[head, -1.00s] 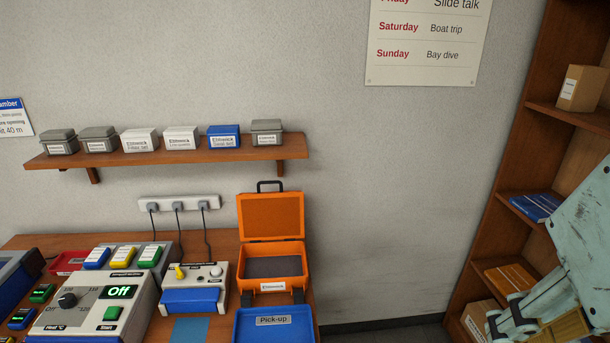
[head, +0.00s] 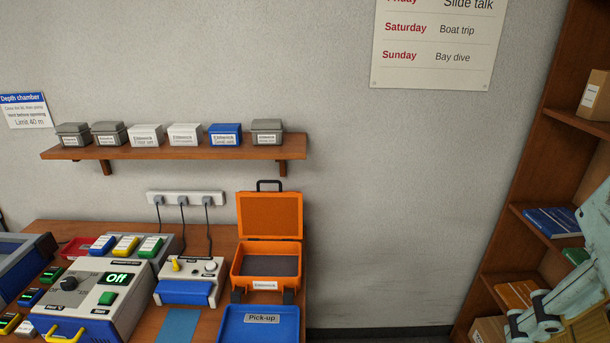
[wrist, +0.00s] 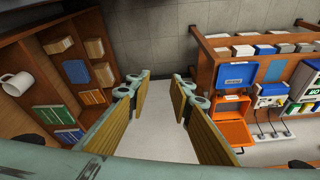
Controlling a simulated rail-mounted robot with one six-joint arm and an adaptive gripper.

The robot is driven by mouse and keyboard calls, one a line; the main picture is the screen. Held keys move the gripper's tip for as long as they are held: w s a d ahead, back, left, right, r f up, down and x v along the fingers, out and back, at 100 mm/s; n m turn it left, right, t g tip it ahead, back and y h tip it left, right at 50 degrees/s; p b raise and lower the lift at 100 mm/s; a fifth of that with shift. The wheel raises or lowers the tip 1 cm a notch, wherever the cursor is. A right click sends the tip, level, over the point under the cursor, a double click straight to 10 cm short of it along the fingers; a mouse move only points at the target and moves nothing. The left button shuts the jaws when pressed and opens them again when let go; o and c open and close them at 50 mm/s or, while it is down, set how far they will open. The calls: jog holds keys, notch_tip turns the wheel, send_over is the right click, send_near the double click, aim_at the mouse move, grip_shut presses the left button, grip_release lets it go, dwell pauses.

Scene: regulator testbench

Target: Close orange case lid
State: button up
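The orange case (head: 266,268) stands on the bench with its lid (head: 269,216) raised upright at the back, a dark handle on top. Its inside looks empty with a dark floor. It also shows in the wrist view (wrist: 232,112), to the right of my gripper. My gripper (wrist: 160,80) is open and empty, its two fingers well apart over bare floor. In the head view part of my gripper shows at the lower right edge, far from the case.
A blue Pick-up tray (head: 258,325) sits in front of the case. A test unit (head: 190,282) and a control box (head: 95,300) stand to its left. A wall shelf (head: 180,151) with several small boxes hangs above. A bookcase (head: 500,230) stands at the right.

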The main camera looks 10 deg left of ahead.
jog(key=w+a+m+g+y+b, duration=0.1)
jog(key=w+a+m+g+y, duration=0.15)
jog(key=w+a, duration=0.8)
jog(key=w+a+f+m+g+y, duration=0.1)
jog(key=w+a+m+g+y, duration=0.2)
jog(key=w+a, duration=0.75)
jog(key=w+a+m+g+y+b, duration=0.1)
jog(key=w+a+m+y, duration=0.3)
jog(key=w, duration=1.2)
jog(key=w+a+f+m+y, duration=0.1)
jog(key=w+a+f+y, duration=0.1)
jog(key=w+a+f, duration=0.45)
jog(key=w+a+f+m+y, duration=0.1)
jog(key=w+a+m+y, duration=0.15)
jog(key=w, duration=0.65)
jog(key=m+y, duration=0.2)
jog(key=y, duration=0.1)
send_near(260, 182)
jog(key=w+d, duration=0.2)
jog(key=d, duration=0.4)
jog(key=shift+w+a+f+g, duration=0.1)
jog(key=shift+a+f+g, duration=0.15)
jog(key=shift+g, duration=0.2)
jog(key=shift+a, duration=0.2)
jog(key=shift+b+x, duration=1.1)
jog(key=shift+x, duration=5.65)
jog(key=shift+r, duration=0.1)
